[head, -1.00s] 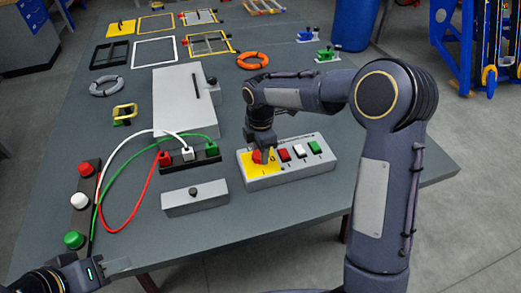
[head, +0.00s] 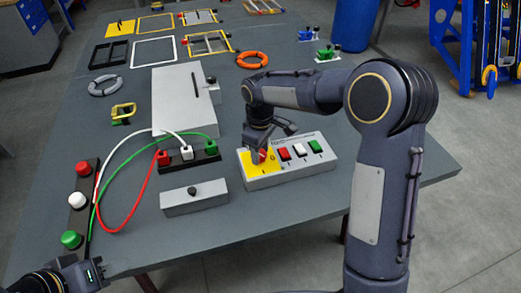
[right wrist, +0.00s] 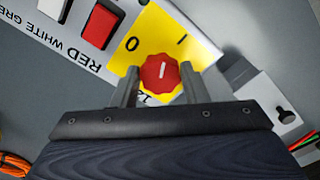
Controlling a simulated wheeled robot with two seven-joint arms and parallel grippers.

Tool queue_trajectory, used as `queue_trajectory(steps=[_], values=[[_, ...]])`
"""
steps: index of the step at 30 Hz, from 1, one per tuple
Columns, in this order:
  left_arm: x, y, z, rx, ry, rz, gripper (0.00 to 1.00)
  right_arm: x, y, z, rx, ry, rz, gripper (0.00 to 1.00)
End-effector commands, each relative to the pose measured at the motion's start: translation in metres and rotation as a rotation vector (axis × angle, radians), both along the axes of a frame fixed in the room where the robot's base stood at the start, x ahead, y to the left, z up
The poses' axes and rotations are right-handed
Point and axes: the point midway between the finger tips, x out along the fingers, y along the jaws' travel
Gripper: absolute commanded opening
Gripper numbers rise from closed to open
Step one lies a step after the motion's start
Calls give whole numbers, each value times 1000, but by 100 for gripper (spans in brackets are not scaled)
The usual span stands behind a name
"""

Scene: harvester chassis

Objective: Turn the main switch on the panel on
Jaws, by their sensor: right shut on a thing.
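The panel (head: 292,172) is a light grey box near the table's front right. It has a yellow plate (head: 251,172) at its left end, with a round red main switch knob (head: 263,155) on it. My right gripper (head: 258,154) is over the plate, its fingers closed on both sides of the knob. In the right wrist view, the knob (right wrist: 161,80) sits between the fingers. Its white mark points up, between the printed 0 and I on the plate (right wrist: 150,40). My left gripper (head: 108,270) is at the bottom left, away from the panel, its fingers unclear.
Red, white and green switches (head: 300,149) sit on the panel right of the knob. A grey box with a black knob (head: 195,203) and a terminal block with cables (head: 188,158) stand to its left. The table (head: 300,210) is clear in front of the panel.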

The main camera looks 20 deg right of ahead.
Motion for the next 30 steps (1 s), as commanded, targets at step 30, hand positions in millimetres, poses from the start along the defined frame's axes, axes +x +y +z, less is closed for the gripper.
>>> queue_trajectory(steps=[30], values=[[0,0,-3,0,0,0,36,0,1,1,0,-3,-517,18]])
